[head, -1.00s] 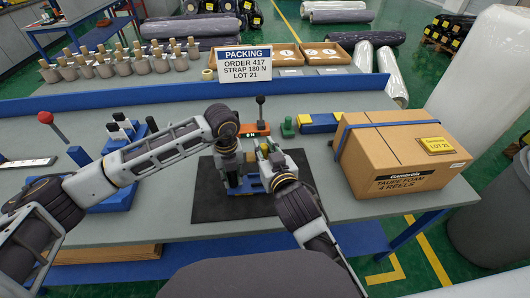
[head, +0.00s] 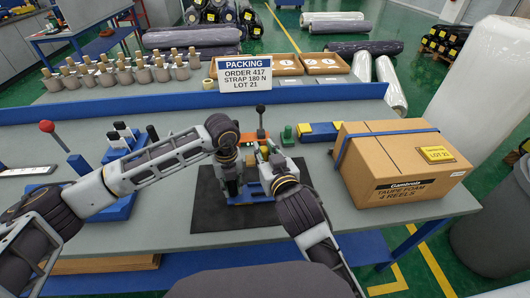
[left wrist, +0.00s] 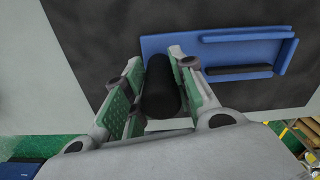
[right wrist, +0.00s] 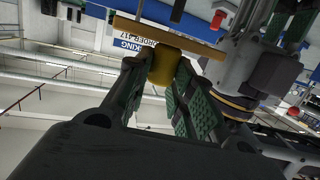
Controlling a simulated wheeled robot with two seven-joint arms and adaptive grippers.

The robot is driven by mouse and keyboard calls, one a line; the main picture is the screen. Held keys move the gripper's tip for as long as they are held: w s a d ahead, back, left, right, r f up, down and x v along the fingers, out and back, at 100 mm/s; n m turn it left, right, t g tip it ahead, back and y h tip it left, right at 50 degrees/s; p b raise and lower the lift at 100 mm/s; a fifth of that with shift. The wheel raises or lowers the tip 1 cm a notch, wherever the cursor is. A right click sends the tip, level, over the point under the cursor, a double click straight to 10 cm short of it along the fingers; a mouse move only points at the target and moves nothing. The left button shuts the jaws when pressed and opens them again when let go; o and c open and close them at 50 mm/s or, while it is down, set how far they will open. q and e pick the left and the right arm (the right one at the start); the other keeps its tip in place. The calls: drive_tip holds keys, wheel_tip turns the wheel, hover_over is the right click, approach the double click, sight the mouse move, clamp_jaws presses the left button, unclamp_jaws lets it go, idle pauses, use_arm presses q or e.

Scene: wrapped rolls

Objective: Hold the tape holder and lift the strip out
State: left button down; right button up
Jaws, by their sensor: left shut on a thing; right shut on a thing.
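The blue holder (head: 255,193) sits on a black mat, largely hidden by my grippers in the head view. In the left wrist view the blue holder (left wrist: 218,44) shows raised edges and a dark slot. My left gripper (head: 231,187) is shut on a black upright cylinder (left wrist: 160,88) beside the blue part. My right gripper (head: 265,155) is shut on a yellow knob (right wrist: 164,66). A flat tan strip (right wrist: 170,31) lies across the end of this knob in the right wrist view. Whether the strip touches the holder is hidden.
A taped cardboard box (head: 400,165) stands right of the mat (head: 215,213). A packing sign (head: 244,73) stands behind, with a black-knobbed lever (head: 261,112) in front of it. A blue rack (head: 118,205) and red-knobbed lever (head: 47,127) are at left.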

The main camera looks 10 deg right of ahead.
use_arm(q)
drive_tip(key=c, duration=1.1)
unclamp_jaws()
drive_tip(key=shift+r, duration=0.15)
drive_tip(key=shift+r, duration=5.85)
